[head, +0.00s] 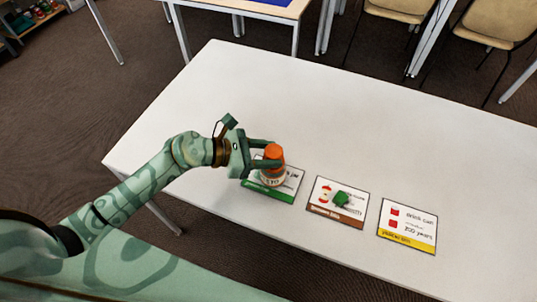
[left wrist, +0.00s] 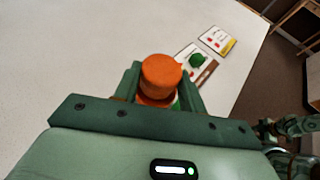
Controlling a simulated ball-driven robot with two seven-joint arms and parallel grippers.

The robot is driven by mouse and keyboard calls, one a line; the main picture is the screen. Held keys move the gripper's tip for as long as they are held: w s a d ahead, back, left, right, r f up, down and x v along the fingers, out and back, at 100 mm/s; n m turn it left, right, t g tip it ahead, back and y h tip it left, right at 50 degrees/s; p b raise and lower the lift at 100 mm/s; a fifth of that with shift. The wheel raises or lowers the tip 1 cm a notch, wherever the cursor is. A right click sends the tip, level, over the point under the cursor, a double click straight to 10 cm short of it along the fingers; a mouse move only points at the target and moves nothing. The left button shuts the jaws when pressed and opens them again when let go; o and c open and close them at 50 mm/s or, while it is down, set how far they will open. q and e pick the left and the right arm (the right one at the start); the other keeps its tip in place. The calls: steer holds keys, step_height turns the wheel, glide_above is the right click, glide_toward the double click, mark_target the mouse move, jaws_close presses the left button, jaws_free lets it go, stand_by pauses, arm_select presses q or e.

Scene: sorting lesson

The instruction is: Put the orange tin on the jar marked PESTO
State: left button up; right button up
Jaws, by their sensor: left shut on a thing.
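The orange tin (head: 273,152) is between the fingers of my left gripper (head: 277,154), which is shut on it. It also shows in the left wrist view (left wrist: 161,74), upright between the fingers. A pale jar (head: 271,178) with a dark-lettered label stands on the left card, directly below the tin. The tin looks to be at the jar's top; I cannot tell whether they touch. The jar's label is partly hidden and I cannot read its whole word. At the right edge of the left wrist view, parts of my other arm show, too small to tell its jaws.
Left of two other cards is the brown-edged card (head: 322,211), with a green item (head: 341,199) on it. The yellow-edged card (head: 393,233) is at the right. The white table (head: 300,110) is clear behind them. Chairs and another table stand beyond.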

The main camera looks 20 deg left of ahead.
arm_select(q)
steer(key=shift+f, duration=0.15)
steer(key=o, duration=1)
steer(key=p+v, duration=0.1)
steer(key=v, duration=1.1)
steer(key=shift+s, duration=0.1)
